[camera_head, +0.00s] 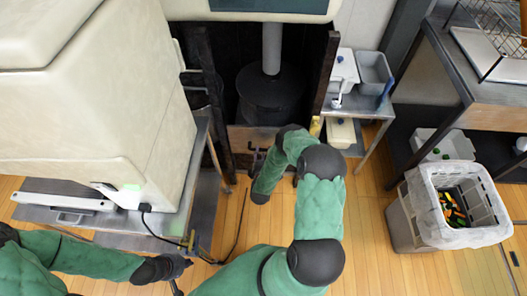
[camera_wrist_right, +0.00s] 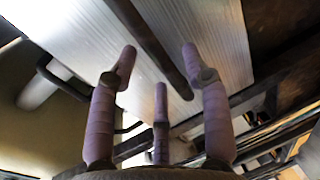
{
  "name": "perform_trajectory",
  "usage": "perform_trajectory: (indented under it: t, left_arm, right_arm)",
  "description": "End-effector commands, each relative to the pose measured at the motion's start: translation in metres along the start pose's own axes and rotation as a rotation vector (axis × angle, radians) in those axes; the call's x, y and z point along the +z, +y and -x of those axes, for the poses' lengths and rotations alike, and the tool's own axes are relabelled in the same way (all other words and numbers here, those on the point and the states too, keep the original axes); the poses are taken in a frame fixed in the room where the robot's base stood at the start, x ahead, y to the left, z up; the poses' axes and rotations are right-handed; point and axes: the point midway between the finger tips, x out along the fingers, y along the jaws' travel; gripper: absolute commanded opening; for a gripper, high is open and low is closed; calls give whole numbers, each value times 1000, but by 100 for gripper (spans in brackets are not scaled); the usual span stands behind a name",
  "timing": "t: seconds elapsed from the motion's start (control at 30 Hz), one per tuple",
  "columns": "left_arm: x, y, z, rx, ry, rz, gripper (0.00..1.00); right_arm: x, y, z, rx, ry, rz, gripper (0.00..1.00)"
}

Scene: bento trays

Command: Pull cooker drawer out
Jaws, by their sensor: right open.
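The cooker (camera_head: 268,97), a dark round pot with a grey pipe above it, stands in a dark recess at the back centre of the head view. A brownish panel (camera_head: 240,135), which looks like the drawer front, is low before it. My right gripper (camera_head: 258,160) is at this panel, partly hidden by my arm. In the right wrist view its fingers (camera_wrist_right: 160,68) are open. A dark bar (camera_wrist_right: 150,42), likely the handle, runs diagonally between or just beyond the fingertips, before a pale metal panel (camera_wrist_right: 95,50); contact is unclear. My left gripper (camera_head: 172,268) is low at the left, its fingers unclear.
A large cream machine (camera_head: 110,110) stands at the left on a metal table. A bin with a white liner (camera_head: 462,235) stands at the right. A small metal table (camera_head: 350,103) with grey containers is right of the cooker. Wooden floor (camera_head: 375,200) is clear between my right arm and the bin.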

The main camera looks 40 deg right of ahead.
Motion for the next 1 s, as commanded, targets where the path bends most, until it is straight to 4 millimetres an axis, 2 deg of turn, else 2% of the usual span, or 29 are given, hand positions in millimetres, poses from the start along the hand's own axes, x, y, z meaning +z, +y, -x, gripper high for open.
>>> perform_trajectory:
  t: [0.1, 0.2, 0.57, 0.73, 0.77, 1.0]
  left_arm:
    - [0, -2, -7, 0, 0, 0, 0]
    - [0, -3, -9, 0, 0, 0, 0]
    - [0, -3, -9, 0, 0, 0, 0]
    - [0, -3, -10, 0, 0, 0, 0]
    - [0, -3, -10, 0, 0, 0, 0]
    - [0, -3, -9, 0, 0, 0, 0]
  right_arm:
    - [0, -1, -15, 2, -1, -1, 48]
    - [0, -1, -22, 0, 0, -1, 48]
    - [0, 0, -26, 0, 0, -1, 48]
    - [0, 0, -26, 0, 1, -1, 3]
    - [0, 0, -26, 0, 1, -1, 0]
    - [0, 0, -26, -1, 1, 0, 0]
